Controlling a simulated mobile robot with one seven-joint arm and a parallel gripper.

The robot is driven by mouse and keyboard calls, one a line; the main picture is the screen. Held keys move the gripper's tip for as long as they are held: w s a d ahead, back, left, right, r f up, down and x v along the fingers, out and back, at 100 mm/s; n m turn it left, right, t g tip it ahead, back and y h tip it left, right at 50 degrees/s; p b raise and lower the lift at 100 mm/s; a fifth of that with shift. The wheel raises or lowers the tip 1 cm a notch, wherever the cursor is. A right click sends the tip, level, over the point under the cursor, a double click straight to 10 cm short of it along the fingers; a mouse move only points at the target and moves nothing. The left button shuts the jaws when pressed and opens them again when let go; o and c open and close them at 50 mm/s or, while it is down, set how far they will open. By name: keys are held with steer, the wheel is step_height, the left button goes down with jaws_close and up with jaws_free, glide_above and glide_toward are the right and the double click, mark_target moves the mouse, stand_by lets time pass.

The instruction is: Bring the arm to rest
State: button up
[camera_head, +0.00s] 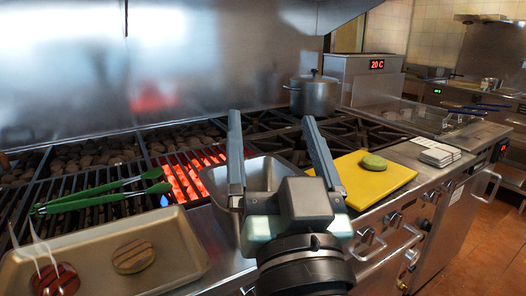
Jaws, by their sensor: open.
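My gripper (272,120) is in the middle of the camera_head view, pointing away over the front of the range. Its two long grey fingers are spread apart and nothing shows between them. The gripper body and wrist hide part of a steel pan (220,180) and of the counter behind them.
A tray (190,258) at front left holds two round patties, one brown (133,257), one reddish. Green tongs (95,194) lie across the grill beside glowing coals (187,172). Right of my gripper, a yellow board (365,190) bears a green patty (374,164). A lidded pot (314,97) stands behind.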

steer(key=s+a+r+t+h+p, duration=0.15)
steer(key=s+r, duration=0.25)
steer(key=r, duration=0.4)
steer(key=s+r+t+h, duration=0.1)
steer(key=s+r+t, duration=0.25)
steer(key=r, duration=0.35)
step_height(320, 180, up, 22)
steer(key=p, duration=2.3)
steer(key=shift+r, duration=0.25)
